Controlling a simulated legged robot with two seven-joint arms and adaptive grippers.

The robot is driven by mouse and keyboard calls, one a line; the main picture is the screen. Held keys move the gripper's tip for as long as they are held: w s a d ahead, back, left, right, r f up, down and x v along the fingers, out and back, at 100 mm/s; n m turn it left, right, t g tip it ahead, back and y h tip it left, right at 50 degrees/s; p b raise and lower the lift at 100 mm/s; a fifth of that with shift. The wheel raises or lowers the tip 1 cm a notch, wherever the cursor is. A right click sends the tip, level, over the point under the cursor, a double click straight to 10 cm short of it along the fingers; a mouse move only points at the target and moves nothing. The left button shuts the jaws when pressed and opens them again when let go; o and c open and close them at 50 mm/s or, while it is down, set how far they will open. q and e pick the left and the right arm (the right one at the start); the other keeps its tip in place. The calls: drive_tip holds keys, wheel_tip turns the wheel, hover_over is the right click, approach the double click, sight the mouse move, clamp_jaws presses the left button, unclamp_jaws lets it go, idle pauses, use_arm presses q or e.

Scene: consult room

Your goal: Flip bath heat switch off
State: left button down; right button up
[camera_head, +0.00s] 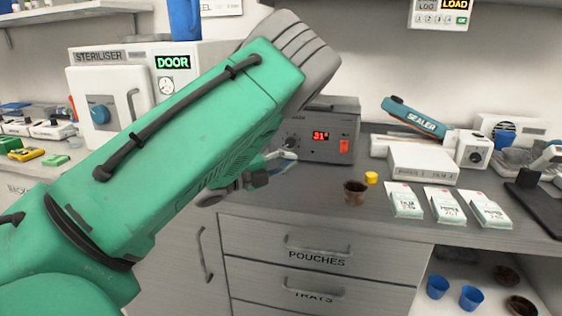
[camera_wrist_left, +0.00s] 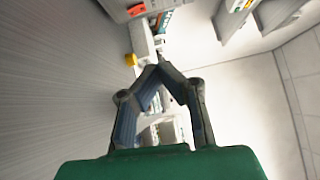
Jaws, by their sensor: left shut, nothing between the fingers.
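The bath (camera_head: 318,151) is a grey box on the counter, right of centre in the head view, with a red lit display. Its orange-red heat switch (camera_head: 344,146) is on the front, below and right of the display. Whether the switch is up or down is too small to tell. The bath also shows partly at the top of the left wrist view (camera_wrist_left: 113,8), with the red switch (camera_wrist_left: 137,10). My left gripper (camera_head: 290,156) is shut and empty, in front of the bath's lower left and left of the switch. Its fingers meet in the left wrist view (camera_wrist_left: 162,68). My right gripper is out of view.
A brown cup (camera_head: 354,194) and a yellow piece (camera_head: 371,178) stand on the counter right of the gripper. Several white packs (camera_head: 443,205) and a sealer (camera_head: 414,118) lie further right. A steriliser (camera_head: 110,100) is at the left. My left arm hides the middle.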

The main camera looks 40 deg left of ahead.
use_arm(q)
drive_tip(key=shift+v, duration=0.95)
drive_tip(key=shift+s+r, duration=0.15)
drive_tip(key=shift+s, duration=0.05)
drive_tip(key=shift+a, duration=0.45)
drive_tip(key=shift+d, duration=0.1)
